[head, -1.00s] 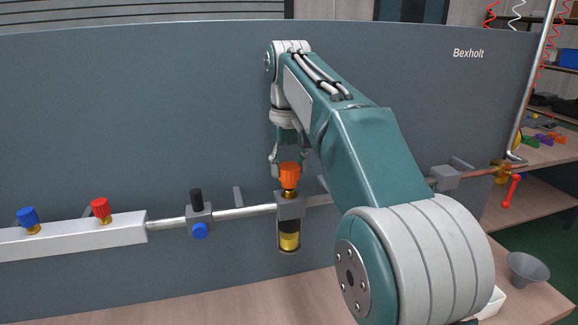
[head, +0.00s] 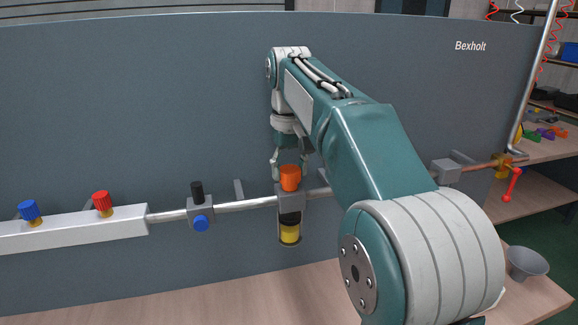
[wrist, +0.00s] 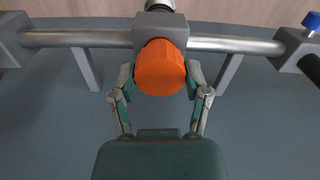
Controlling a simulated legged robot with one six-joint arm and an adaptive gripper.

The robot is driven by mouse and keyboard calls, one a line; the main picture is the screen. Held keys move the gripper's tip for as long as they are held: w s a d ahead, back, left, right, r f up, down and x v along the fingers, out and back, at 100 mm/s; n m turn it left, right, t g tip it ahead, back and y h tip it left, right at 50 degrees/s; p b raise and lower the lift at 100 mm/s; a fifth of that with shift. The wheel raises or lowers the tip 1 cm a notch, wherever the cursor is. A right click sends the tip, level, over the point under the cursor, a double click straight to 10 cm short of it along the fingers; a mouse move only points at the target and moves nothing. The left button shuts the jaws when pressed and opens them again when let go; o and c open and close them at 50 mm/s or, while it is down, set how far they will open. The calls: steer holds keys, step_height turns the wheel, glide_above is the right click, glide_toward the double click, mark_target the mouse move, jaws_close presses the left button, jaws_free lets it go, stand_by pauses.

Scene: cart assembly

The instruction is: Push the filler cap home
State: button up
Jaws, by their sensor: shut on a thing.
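The orange filler cap (head: 290,178) sits upright on top of the grey block (head: 290,201) on the pipe, with no clear gap under it. In the wrist view the cap (wrist: 160,68) covers part of the block (wrist: 160,24). My gripper (head: 290,168) is above the cap, pointing down. In the wrist view my gripper (wrist: 160,82) has one finger on each side of the cap and is shut on it. A sight glass with yellow in its lower part (head: 289,234) hangs below the block. The cap's underside is hidden.
The steel pipe (head: 245,203) runs along the blue-grey panel (head: 120,120). To the left are a block with a black knob and blue button (head: 200,211), and a white manifold (head: 80,233) with blue and red knobs. A red-handled valve (head: 511,184) and grey bowl (head: 526,263) are right.

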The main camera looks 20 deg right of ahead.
steer(key=shift+f, duration=0.1)
steer(key=o, duration=1.2)
step_height(320, 180, up, 7)
steer(key=shift+w+f, duration=0.1)
steer(key=shift+w, duration=0.05)
steer(key=shift+r, duration=0.3)
